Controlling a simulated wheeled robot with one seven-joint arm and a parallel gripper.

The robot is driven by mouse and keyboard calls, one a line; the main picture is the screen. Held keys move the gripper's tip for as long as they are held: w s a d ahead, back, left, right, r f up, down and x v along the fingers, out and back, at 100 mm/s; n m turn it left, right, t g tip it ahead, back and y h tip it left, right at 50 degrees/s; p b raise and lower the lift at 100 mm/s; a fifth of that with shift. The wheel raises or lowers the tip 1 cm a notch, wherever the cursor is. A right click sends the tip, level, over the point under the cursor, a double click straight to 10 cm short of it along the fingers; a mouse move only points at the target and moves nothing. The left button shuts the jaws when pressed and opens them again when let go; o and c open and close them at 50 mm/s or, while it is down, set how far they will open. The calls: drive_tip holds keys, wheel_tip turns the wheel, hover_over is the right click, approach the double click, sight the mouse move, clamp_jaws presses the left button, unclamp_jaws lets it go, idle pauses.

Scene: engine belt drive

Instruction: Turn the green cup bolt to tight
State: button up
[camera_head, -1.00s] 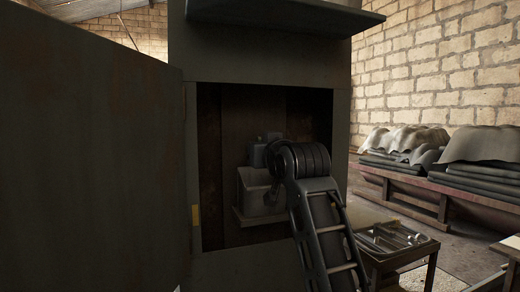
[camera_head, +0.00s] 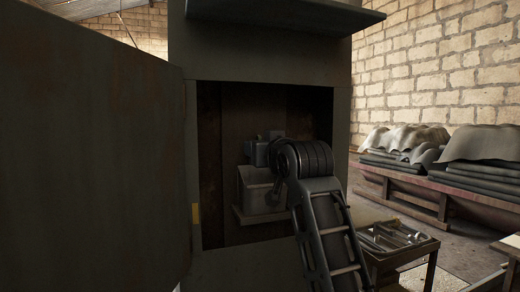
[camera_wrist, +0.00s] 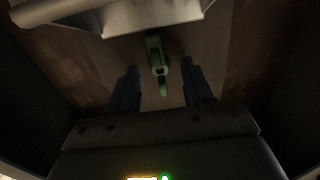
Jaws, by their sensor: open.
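The green cup bolt (camera_wrist: 157,62) shows in the wrist view as a green piece with a narrow end pointing toward my gripper. It sits below the edge of a pale grey metal part. My gripper (camera_wrist: 164,80) is open, with one dark finger on each side of the green piece. The fingers look apart from it, with a gap on both sides. In the head view my arm reaches into the cabinet opening and hides the gripper tips and the green bolt.
A grey engine block (camera_head: 262,190) stands on a ledge inside the dark cabinet (camera_head: 250,68). The open cabinet door (camera_head: 90,160) fills the left. A small table with a tray of tools (camera_head: 395,238) stands at the right, near stacked sheets on a bench (camera_head: 410,178).

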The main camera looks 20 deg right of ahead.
drive_tip(key=s+b, duration=0.1)
drive_tip(key=s, duration=0.6)
idle(0.4)
